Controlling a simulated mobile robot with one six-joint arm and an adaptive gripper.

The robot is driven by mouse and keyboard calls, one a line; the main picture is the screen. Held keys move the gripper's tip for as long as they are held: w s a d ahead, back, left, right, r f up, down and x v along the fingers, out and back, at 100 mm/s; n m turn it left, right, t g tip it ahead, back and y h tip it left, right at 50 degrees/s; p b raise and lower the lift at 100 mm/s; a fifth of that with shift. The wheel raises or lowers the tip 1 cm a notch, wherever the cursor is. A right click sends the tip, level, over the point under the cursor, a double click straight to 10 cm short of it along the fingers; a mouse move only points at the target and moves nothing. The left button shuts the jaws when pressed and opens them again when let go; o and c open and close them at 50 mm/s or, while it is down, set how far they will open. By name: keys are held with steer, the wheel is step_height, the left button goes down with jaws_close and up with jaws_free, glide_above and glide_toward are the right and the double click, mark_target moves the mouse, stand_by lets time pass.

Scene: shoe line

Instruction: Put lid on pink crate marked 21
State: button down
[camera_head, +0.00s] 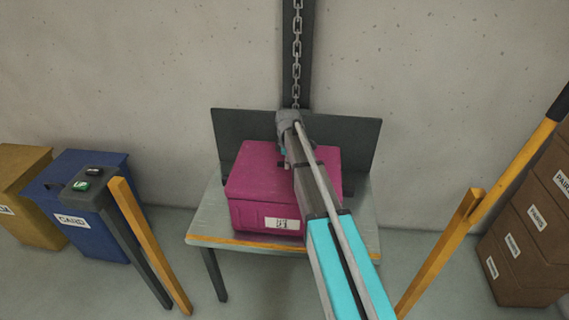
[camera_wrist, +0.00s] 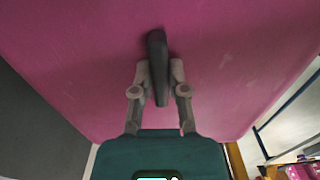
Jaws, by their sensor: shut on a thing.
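The pink crate (camera_head: 255,215) stands on a small table, with a white label (camera_head: 282,224) on its front; the print is too small to read surely. A pink lid (camera_head: 258,180) lies over the crate's top and looks level with it; I cannot tell whether it is fully seated. In the wrist view the lid (camera_wrist: 90,60) fills most of the picture, with a dark handle (camera_wrist: 157,42) in its middle. My gripper (camera_wrist: 158,76) is shut on this handle. In the head view my arm hides the handle and the crate's right part.
The table (camera_head: 205,225) has a dark back panel (camera_head: 350,135) behind the crate, with a chain (camera_head: 297,45) above. A blue bin (camera_head: 95,215) and a yellow bin (camera_head: 30,225) stand left. Brown boxes (camera_head: 530,235) are stacked right. Yellow posts (camera_head: 150,245) flank the table.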

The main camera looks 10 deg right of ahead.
mark_target(288, 171)
steer(key=shift+f+b, duration=1)
steer(key=shift+f, duration=0.25)
steer(key=shift+s+f+b, duration=0.2)
steer(key=shift+f+b, duration=0.3)
stand_by(1.5)
stand_by(0.3)
steer(key=c, duration=0.6)
jaws_free()
steer(key=shift+o, duration=0.3)
steer(key=o, duration=0.4)
steer(key=shift+s, duration=0.1)
